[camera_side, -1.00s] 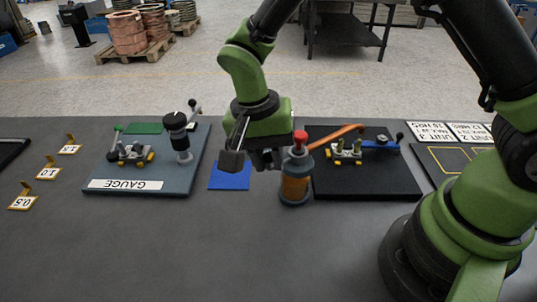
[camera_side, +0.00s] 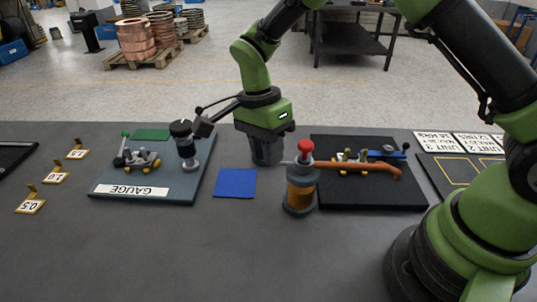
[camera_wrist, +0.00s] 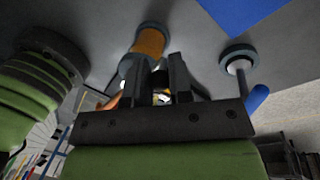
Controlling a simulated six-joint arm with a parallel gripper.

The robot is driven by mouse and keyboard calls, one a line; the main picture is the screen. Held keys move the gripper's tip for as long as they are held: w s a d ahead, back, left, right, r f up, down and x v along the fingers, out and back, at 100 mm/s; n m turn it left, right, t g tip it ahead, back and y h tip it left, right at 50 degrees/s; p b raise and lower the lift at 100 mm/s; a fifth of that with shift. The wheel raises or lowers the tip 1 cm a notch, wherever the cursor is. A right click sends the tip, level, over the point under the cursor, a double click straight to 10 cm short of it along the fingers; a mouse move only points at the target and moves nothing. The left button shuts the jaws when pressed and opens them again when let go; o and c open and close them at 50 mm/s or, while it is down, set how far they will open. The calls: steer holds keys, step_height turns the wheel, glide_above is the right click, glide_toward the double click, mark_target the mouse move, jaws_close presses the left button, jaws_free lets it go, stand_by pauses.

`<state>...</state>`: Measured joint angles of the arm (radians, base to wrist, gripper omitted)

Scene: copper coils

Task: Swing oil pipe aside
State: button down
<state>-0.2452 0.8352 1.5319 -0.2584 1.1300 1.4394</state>
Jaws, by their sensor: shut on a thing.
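The copper oil pipe (camera_side: 355,167) reaches right from the top of the oiler, an amber bottle (camera_side: 299,193) with a red cap. Its bent tip hangs over the right part of the black board, and it passes in front of the small clamp fixture (camera_side: 352,161). A thin grey stub points left from the oiler top toward my gripper (camera_side: 268,158). My gripper is just left of and behind the oiler, pointing down, and appears shut on this stub of the pipe; the contact is mostly hidden. In the wrist view the amber bottle (camera_wrist: 150,43) is just beyond my fingers (camera_wrist: 172,82).
The grey gauge board (camera_side: 135,191) with its black-topped post (camera_side: 183,138) stands to the left. A blue square (camera_side: 235,183) lies between it and the oiler. Labelled plates (camera_side: 478,144) are at the right. The front of the table is clear.

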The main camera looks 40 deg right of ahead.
steer(key=w+d+m+t+y, duration=0.1)
steer(key=d+m, duration=0.5)
steer(key=m, duration=0.5)
steer(key=shift+w+d+m+y, duration=0.15)
steer(key=shift+w+m+y, duration=0.15)
steer(key=shift+m+y, duration=0.1)
steer(key=shift+d, duration=0.1)
steer(key=c, duration=1)
jaws_free()
steer(key=r, duration=0.3)
steer(key=d+r, duration=0.1)
steer(key=r, duration=0.2)
steer(key=w+r, duration=0.1)
steer(key=r, duration=0.3)
steer(key=shift+d, duration=0.25)
steer(key=shift+f, duration=0.1)
